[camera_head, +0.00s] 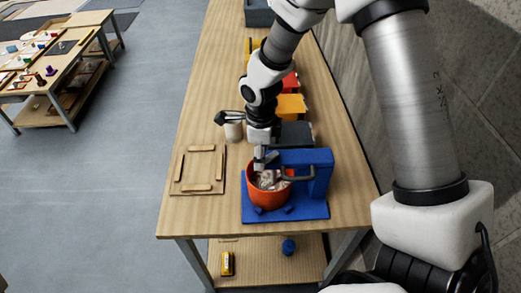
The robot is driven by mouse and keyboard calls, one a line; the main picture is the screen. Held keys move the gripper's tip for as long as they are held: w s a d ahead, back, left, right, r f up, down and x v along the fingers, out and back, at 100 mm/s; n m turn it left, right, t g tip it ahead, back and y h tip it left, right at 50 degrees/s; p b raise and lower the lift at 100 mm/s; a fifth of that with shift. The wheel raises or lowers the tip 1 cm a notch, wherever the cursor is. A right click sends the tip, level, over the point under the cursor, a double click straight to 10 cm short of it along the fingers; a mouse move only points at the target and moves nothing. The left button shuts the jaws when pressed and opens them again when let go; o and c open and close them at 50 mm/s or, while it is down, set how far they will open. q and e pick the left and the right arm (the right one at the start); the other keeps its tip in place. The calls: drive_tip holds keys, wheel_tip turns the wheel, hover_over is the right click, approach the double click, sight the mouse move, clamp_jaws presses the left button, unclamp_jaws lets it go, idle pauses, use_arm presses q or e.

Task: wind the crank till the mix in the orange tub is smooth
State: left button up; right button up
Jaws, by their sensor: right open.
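The orange tub (270,199) sits on the blue base (309,211) of a mixer near the table's front end. A lumpy grey and pale mix (269,181) shows inside it. The blue mixer stand (319,170) rises at the tub's right and back. A dark grey crank bar (297,178) reaches from the stand over the tub's right side. My right gripper (261,163) is open, pointing down over the back of the tub. The fingertips are small, and I cannot tell whether they touch the crank. My left gripper is out of view.
A wooden frame panel (176,187) lies left of the tub. A pale cup (233,132) with dark-tipped tools stands behind it. Dark grey, orange (291,106), red and yellow bins line the table's right side. A yellow item (227,264) and a blue item (289,247) lie on the lower shelf.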

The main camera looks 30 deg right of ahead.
drive_tip(key=shift+w+a+f, duration=0.1)
drive_tip(key=shift+w+f, duration=0.05)
clamp_jaws()
drive_tip(key=shift+s, duration=0.2)
